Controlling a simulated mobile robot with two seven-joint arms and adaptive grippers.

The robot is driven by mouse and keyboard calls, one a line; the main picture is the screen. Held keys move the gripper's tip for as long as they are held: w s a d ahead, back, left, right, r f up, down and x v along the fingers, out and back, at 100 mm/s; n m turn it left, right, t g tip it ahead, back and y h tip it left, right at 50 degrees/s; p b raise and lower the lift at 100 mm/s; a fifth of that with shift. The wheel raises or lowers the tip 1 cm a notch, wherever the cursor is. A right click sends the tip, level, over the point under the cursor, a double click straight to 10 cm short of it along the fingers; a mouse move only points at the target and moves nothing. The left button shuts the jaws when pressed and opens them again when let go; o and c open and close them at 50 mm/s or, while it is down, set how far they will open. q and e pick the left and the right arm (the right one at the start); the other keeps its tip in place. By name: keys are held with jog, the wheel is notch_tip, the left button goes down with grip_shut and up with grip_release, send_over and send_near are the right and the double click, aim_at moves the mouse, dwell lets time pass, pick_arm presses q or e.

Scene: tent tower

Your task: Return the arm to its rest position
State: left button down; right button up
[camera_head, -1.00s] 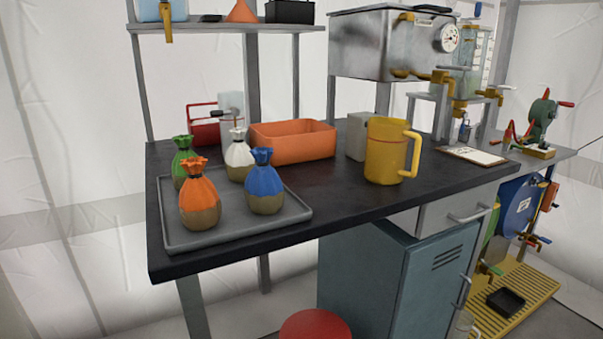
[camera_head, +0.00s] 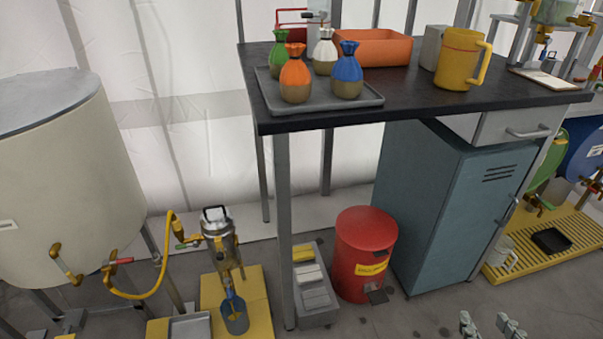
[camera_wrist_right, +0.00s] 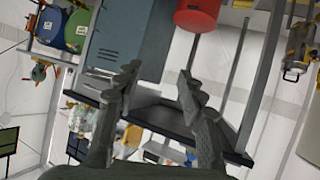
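My right gripper (camera_head: 490,325) shows at the bottom edge of the head view, low in front of the teal cabinet. Its two fingertips stand apart with nothing between them. In the right wrist view the right gripper (camera_wrist_right: 158,82) has its dark fingers spread, with only the bench and cabinet seen beyond them. The rest of my right arm is out of the head view. My left gripper and left arm are not in view.
A dark bench (camera_head: 420,105) bears a grey tray (camera_head: 330,107) with several coloured sacks. A teal cabinet (camera_head: 450,200) and a red bin (camera_head: 365,250) stand below it. A large cream tank (camera_head: 60,180) is at left. Grey floor (camera_head: 420,315) is bare in front of the bin.

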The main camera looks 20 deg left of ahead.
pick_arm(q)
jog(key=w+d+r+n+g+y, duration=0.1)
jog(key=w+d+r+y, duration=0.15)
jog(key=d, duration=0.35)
pick_arm(e)
jog(key=s+d+f+g+h, duration=0.1)
jog(key=s+d+f+g, duration=0.2)
jog(key=f, duration=0.5)
jog(key=s+d+f+m+g+h, duration=0.1)
jog(key=s+d+f+g, duration=0.2)
jog(key=f, duration=0.6)
jog(key=s+d+f+g+h, duration=0.1)
jog(key=s+d+f+g, duration=0.2)
jog(key=f, duration=0.5)
jog(key=shift+s+d+f+m+h, duration=0.25)
jog(key=shift+s+d, duration=0.55)
jog(key=shift+d, duration=0.4)
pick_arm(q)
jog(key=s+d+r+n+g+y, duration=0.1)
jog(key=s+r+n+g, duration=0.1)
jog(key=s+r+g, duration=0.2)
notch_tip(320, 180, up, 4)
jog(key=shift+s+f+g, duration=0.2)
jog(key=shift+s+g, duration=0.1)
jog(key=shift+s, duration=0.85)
pick_arm(e)
jog(key=shift+c, duration=0.5)
